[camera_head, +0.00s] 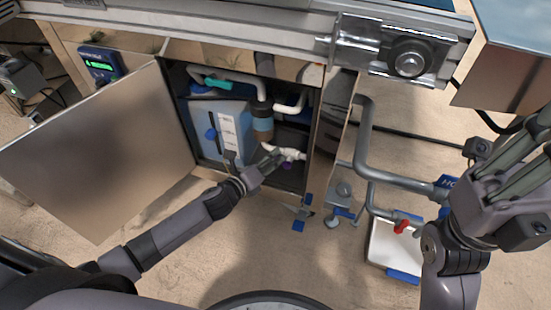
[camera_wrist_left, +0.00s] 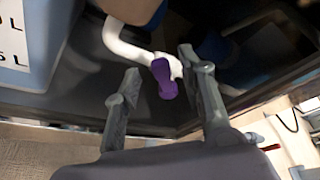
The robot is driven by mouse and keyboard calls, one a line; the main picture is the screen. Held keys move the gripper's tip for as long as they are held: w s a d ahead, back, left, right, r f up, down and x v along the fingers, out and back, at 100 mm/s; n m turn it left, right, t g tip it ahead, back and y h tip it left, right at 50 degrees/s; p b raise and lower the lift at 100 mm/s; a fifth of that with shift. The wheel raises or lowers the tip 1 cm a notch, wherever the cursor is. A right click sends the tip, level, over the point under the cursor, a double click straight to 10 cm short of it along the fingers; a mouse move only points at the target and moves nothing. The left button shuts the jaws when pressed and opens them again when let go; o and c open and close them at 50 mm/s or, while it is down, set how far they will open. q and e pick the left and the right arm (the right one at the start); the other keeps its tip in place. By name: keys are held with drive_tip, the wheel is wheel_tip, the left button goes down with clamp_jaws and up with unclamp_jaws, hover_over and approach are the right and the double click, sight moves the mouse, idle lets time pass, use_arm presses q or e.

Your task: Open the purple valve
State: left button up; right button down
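The purple valve (camera_wrist_left: 163,80) sits at the end of a white pipe (camera_wrist_left: 127,42) low inside the open cabinet. In the left wrist view it lies between the two spread fingers of my left gripper (camera_wrist_left: 158,85), closer to the right finger; I cannot tell whether that finger touches it. In the head view only a small bit of the purple valve (camera_head: 287,166) shows beside the left gripper (camera_head: 258,158). My right gripper (camera_head: 515,190) is at the right edge, away from the cabinet; its fingers point up and appear apart, with nothing seen between them.
The cabinet door (camera_head: 95,150) stands open to the left. A blue-and-white container (camera_head: 218,130) and a teal-handled valve (camera_head: 217,83) are inside the cabinet. Grey pipes with a red valve (camera_head: 401,226) and a white tray (camera_head: 395,246) stand to the right.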

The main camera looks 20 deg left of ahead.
use_arm(q)
drive_tip(key=shift+b+x, duration=0.45)
drive_tip(key=shift+x, duration=1.2)
drive_tip(key=shift+c, duration=0.4)
clamp_jaws()
